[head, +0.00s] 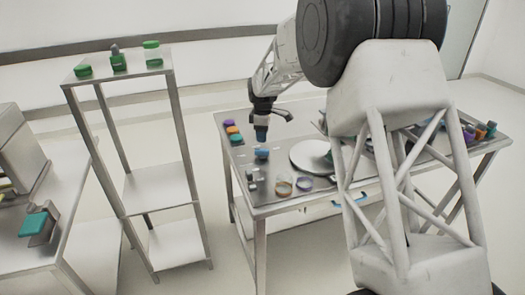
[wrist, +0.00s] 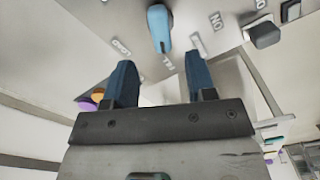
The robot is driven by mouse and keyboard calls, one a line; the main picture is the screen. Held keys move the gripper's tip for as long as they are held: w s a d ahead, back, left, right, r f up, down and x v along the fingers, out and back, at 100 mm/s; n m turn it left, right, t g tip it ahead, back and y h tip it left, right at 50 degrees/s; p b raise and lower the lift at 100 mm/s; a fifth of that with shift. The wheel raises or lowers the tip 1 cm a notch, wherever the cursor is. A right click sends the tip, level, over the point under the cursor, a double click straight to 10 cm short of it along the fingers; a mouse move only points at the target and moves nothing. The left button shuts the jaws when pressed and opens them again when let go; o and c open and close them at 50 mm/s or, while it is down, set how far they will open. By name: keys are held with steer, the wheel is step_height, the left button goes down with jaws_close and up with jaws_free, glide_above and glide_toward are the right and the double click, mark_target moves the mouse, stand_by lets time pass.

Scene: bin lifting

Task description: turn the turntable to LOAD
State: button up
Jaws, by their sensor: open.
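A blue knob (head: 262,153) stands on the metal table, left of a round white disc (head: 311,157) that may be the turntable. The knob also shows in the wrist view (wrist: 159,26), with a lettered label that seems to read LOAD (wrist: 121,47) to its left and another small label below it. Its narrow end points down toward my gripper in that view. My gripper (head: 262,136) hangs above the table just over the knob. In the wrist view its blue fingers (wrist: 159,78) are apart with nothing between them, and the knob lies beyond the fingertips.
Purple (head: 229,122), orange and green pieces line the table's left edge. Two rings (head: 284,187) lie near the front edge, with small grey fittings to their left. A black switch (wrist: 265,35) is right of the knob. A shelf rack (head: 118,75) stands left.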

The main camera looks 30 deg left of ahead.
mark_target(263, 149)
steer(key=shift+f, duration=0.15)
steer(key=shift+f, duration=3.75)
steer(key=c, duration=0.9)
